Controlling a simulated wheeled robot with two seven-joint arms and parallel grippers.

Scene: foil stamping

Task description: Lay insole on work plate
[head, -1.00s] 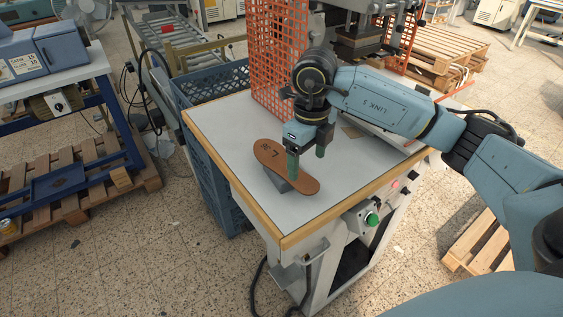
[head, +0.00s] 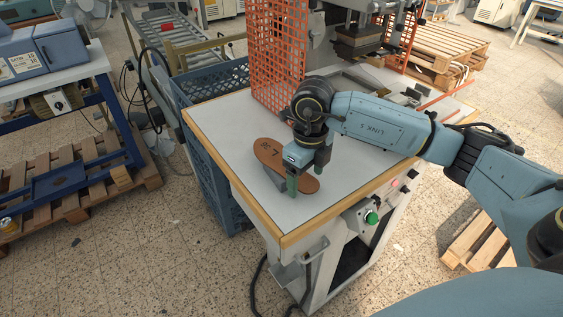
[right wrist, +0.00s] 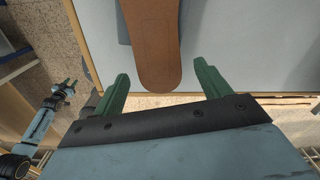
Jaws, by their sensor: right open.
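The brown insole (head: 268,151), marked with a 7, lies on a small dark grey block (head: 275,179) on the white table. My right gripper (head: 306,178) is open over its near end and hides part of it. In the right wrist view, the rounded end of the insole (right wrist: 158,50) shows between the two green fingers (right wrist: 163,82), with a gap on each side. My left gripper (right wrist: 65,86) shows small at the left of the right wrist view, apart from the table, its fingers spread. The work plate seems to lie under the press, partly behind my right arm.
The press head (head: 358,42) stands at the back of the table, beside an orange mesh guard (head: 278,60). A blue crate (head: 215,82) stands left of the table. The table's front corner is clear. A green button (head: 371,218) is on the front panel.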

